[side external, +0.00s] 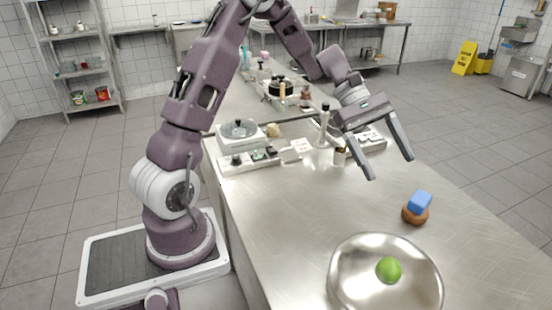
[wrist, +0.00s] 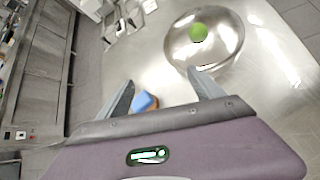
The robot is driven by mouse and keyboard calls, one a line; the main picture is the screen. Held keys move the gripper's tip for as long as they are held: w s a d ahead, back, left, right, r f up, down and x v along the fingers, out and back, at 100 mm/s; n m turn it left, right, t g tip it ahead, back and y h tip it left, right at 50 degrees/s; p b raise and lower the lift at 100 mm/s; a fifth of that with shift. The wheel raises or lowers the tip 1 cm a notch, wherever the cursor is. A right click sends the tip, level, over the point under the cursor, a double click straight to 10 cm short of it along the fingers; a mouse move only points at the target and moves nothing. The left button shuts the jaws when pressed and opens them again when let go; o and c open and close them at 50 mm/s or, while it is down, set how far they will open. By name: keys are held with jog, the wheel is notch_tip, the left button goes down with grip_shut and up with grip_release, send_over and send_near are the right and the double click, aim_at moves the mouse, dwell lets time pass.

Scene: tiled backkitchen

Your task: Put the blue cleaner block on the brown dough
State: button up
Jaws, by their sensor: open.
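The blue cleaner block (side external: 420,200) rests on top of the brown dough (side external: 414,215), a little tilted, on the steel table. In the wrist view the blue block (wrist: 145,101) shows between my fingers, beyond the gripper body, with a bit of the brown dough (wrist: 154,98) at its edge. My gripper (side external: 391,168) is open and empty, held above the table to the upper left of the block, apart from it. It also shows in the wrist view (wrist: 160,86). The lower part of the block is hidden by my gripper body there.
A shiny metal bowl (side external: 345,262) with a green round fruit (side external: 389,270) stands in front of the dough. A scale (side external: 240,132), bottles and trays crowd the table's far left part. The steel table (side external: 290,215) is clear left of the dough.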

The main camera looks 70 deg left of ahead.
jog(key=s+d+r+m+y, duration=0.4)
jog(key=s+r+m, duration=0.25)
jog(key=s, duration=0.45)
jog(key=s+a+m+t+y, duration=0.2)
jog(key=s+m+y, duration=0.3)
jog(key=s+m, duration=0.4)
jog(key=s+t, duration=0.1)
jog(key=s, duration=0.6)
jog(key=shift+a+r+t+y, duration=0.35)
jog(key=shift+a+t+y, duration=0.05)
jog(key=shift+m, duration=0.25)
